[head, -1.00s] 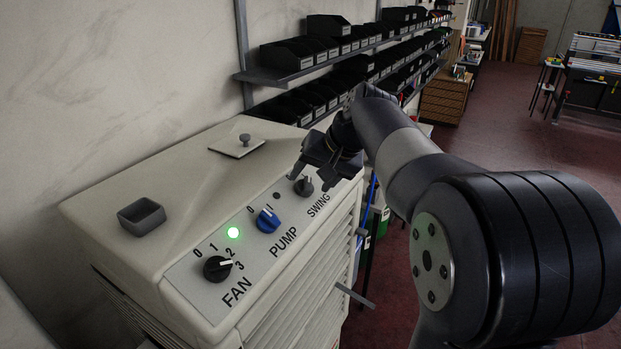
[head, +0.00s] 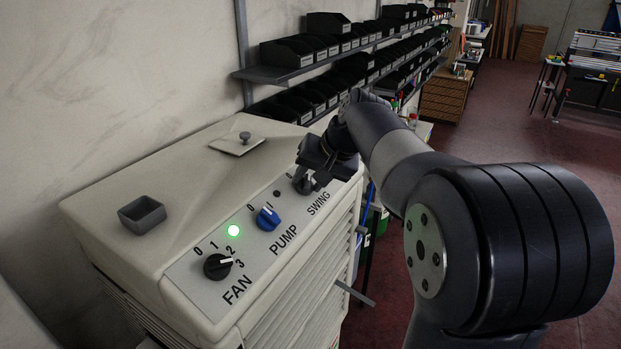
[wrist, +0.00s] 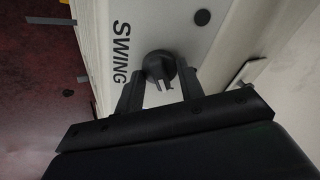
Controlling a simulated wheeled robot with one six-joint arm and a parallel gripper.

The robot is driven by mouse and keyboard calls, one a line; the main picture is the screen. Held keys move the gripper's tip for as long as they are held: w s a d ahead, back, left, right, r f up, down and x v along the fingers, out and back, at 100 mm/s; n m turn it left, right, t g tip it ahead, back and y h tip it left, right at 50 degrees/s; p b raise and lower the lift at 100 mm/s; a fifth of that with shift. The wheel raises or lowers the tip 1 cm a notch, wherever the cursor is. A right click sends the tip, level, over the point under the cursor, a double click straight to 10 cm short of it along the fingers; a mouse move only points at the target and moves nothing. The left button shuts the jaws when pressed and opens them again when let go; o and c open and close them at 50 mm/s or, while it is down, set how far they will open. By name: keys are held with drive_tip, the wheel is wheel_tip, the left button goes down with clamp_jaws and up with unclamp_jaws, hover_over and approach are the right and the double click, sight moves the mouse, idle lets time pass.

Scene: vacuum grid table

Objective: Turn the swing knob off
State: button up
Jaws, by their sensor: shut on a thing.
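The swing knob (head: 301,186) is a small dark knob on the sloped panel of the cream cooler (head: 165,190), above the printed word SWING. In the wrist view the knob (wrist: 159,66) sits between the two fingers of my gripper (wrist: 159,84). My gripper (head: 306,180) is at the knob in the head view and is shut on it, partly covering it. The knob's exact pointer angle is hard to read in the head view.
A blue pump knob (head: 268,218) and a black fan knob (head: 217,266) are on the same panel, with a lit green lamp (head: 233,230). A grey open box (head: 141,214) and a plate with a small post (head: 238,142) are on the cooler top. Shelves of black bins (head: 320,85) stand behind.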

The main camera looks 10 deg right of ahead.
idle(0.3)
drive_tip(key=shift+f+n+b, duration=0.15)
drive_tip(key=shift+n+b, duration=0.7)
drive_tip(key=shift+n, duration=0.35)
drive_tip(key=n+b, duration=0.2)
drive_tip(key=n, duration=0.1)
drive_tip(key=shift+n+y, duration=0.3)
drive_tip(key=n+b, duration=0.2)
drive_tip(key=n, duration=0.4)
drive_tip(key=shift+d+y, duration=0.1)
drive_tip(key=shift+y, duration=0.2)
drive_tip(key=shift+r, duration=0.2)
drive_tip(key=o, duration=1)
drive_tip(key=shift+g, duration=0.3)
drive_tip(key=v, duration=1)
drive_tip(key=shift+s+d+r, duration=0.15)
drive_tip(key=shift+r, duration=0.1)
